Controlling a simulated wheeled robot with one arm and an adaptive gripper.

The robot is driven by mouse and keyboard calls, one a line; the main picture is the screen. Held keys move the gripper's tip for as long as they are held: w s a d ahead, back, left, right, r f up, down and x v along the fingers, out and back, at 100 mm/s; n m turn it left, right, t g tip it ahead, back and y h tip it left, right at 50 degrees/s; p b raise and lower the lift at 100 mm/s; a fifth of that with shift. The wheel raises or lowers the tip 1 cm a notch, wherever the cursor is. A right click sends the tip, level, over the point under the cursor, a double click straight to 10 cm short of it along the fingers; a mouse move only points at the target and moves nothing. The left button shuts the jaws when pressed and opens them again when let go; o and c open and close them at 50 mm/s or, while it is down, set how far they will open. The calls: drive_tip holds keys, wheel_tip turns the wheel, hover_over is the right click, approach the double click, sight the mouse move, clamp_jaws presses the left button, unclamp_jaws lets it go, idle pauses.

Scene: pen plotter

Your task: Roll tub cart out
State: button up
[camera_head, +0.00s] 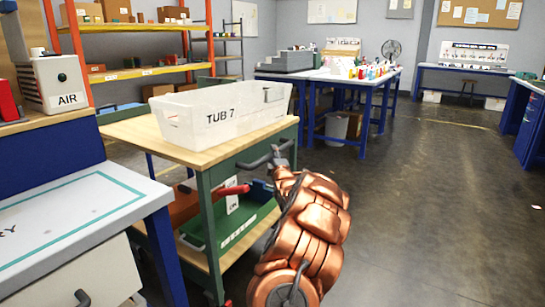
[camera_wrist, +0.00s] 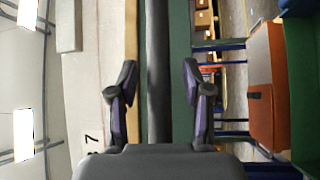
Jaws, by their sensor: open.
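The green cart (camera_head: 206,215) with a wooden top stands at the left-centre of the head view. A white tub labelled TUB 7 (camera_head: 220,112) sits on its top; its pale wall (camera_wrist: 88,75) fills the left of the wrist view. The cart's dark handle (camera_head: 252,161) sticks out at the near end. My gripper (camera_head: 281,153) is at the handle, partly hidden by my copper arm. In the wrist view my gripper's two fingers are apart, one on each side of the dark handle bar (camera_wrist: 157,60), with gaps showing between bar and fingers.
A white-topped bench (camera_head: 60,215) stands close on the cart's near left side. The lower shelf holds a green tray (camera_head: 235,225) and an orange-brown box. Blue-legged tables (camera_head: 330,78) stand behind. Grey floor (camera_head: 430,200) to the right is open.

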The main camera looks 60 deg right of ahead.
drive_tip(key=shift+w+d+r, duration=0.15)
drive_tip(key=shift+w+d, duration=0.2)
drive_tip(key=shift+w, duration=0.1)
drive_tip(key=shift+c, duration=0.3)
clamp_jaws()
idle(0.4)
